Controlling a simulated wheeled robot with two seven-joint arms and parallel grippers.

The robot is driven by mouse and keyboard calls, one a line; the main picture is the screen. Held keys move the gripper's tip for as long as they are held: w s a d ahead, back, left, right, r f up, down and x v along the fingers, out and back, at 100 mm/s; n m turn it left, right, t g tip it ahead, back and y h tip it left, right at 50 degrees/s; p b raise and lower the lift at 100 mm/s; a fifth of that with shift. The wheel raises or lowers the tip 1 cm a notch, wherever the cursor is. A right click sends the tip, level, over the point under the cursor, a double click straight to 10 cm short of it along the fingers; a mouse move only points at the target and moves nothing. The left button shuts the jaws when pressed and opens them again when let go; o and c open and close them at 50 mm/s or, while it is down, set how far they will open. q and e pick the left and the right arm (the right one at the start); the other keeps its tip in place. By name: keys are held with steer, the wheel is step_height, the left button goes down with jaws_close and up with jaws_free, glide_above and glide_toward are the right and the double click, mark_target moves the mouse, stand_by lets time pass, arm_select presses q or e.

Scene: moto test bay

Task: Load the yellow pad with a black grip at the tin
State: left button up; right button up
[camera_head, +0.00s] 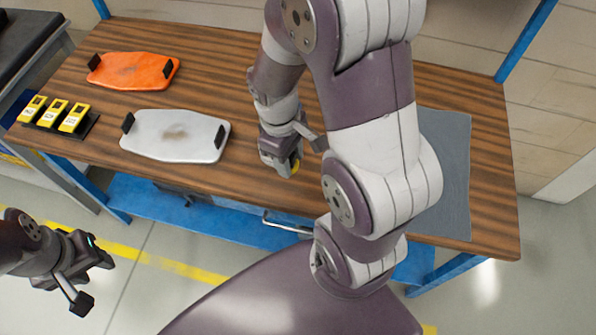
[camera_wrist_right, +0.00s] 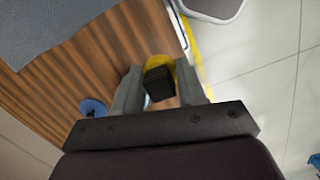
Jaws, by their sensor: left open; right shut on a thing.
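The yellow pad (camera_wrist_right: 158,62) with its black grip (camera_wrist_right: 158,84) is between the fingers of my right gripper (camera_wrist_right: 160,88), which is shut on the grip. A round blue thing (camera_wrist_right: 92,106) lies on the wood in the right wrist view, apart from the pad. I cannot tell whether it is the tin. My left gripper (camera_head: 92,281) is open and empty, off the table at lower left.
An orange panel (camera_head: 130,70) and a white panel (camera_head: 175,134), both with black end blocks, lie on the left of the wooden table (camera_head: 225,58). Several yellow devices (camera_head: 53,113) stand at the left edge. A grey mat (camera_head: 452,170) lies right, partly behind my right arm.

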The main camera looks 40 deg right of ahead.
steer(key=shift+n, duration=0.4)
steer(key=w+d+f, duration=0.1)
steer(key=w, duration=0.3)
steer(key=w+d+f, duration=0.1)
steer(key=w, duration=0.3)
steer(key=w+d+f, duration=0.1)
steer(key=w, duration=0.3)
steer(key=shift+w+d, duration=0.1)
steer(key=shift+d, duration=0.15)
step_height(320, 180, down, 5)
steer(key=b, duration=0.4)
steer(key=shift+r+b, duration=0.2)
steer(key=shift+b, duration=0.15)
arm_select(q)
step_height(320, 180, down, 3)
steer(key=shift+r, duration=0.1)
arm_select(e)
steer(key=shift+r, duration=0.1)
arm_select(q)
steer(key=shift+f, duration=0.3)
arm_select(e)
steer(key=shift+f, duration=0.55)
arm_select(q)
steer(key=shift+r, duration=0.25)
steer(key=shift+r, duration=0.15)
